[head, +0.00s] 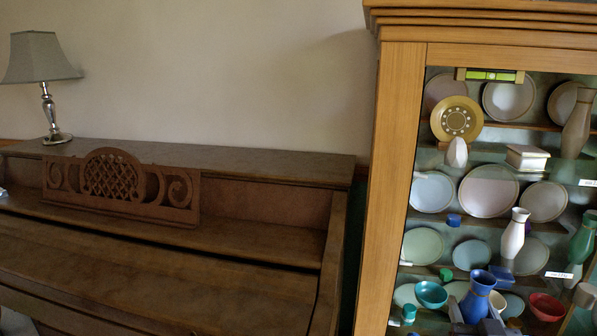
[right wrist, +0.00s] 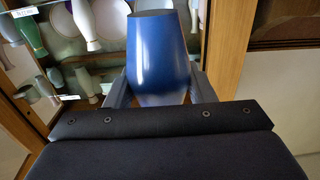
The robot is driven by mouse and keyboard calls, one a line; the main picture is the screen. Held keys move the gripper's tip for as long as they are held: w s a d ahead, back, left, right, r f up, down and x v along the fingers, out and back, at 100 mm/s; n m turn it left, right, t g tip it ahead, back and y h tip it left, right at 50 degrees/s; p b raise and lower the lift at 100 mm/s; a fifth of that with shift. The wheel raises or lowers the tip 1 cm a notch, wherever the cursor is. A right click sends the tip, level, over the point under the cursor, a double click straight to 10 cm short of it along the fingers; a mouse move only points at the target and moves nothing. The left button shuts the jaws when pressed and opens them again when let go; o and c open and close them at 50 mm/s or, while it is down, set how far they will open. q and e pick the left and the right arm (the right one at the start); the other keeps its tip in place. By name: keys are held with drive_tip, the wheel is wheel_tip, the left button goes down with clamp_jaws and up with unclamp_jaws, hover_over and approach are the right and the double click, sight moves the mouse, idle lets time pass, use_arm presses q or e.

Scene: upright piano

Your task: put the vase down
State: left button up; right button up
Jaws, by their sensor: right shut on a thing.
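A glossy blue vase (head: 478,295) shows at the lower right of the head view, in front of the lower shelves of the display cabinet. My right gripper (head: 477,318) is shut on it, with a grey finger on each side. In the right wrist view the blue vase (right wrist: 164,58) stands out between the two fingers of my right gripper (right wrist: 163,88). I cannot tell whether the vase touches a shelf. My left gripper is in neither view.
A wooden cabinet (head: 398,150) holds plates, bowls and vases on several shelves. A teal bowl (head: 431,294), a white vase (head: 514,233) and a red bowl (head: 546,307) are near the blue vase. A piano (head: 150,255) with a lamp (head: 44,85) stands left; its top is mostly clear.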

drive_tip(key=w+a+f+n+y, duration=0.1)
drive_tip(key=a+f+y, duration=0.1)
drive_tip(key=a+f, duration=0.5)
drive_tip(key=w+a+f+n+y, duration=0.15)
drive_tip(key=a+f, duration=0.35)
drive_tip(key=f, duration=0.5)
wheel_tip(320, 180, up, 16)
drive_tip(key=w+p, duration=0.2)
drive_tip(key=p, duration=1.8)
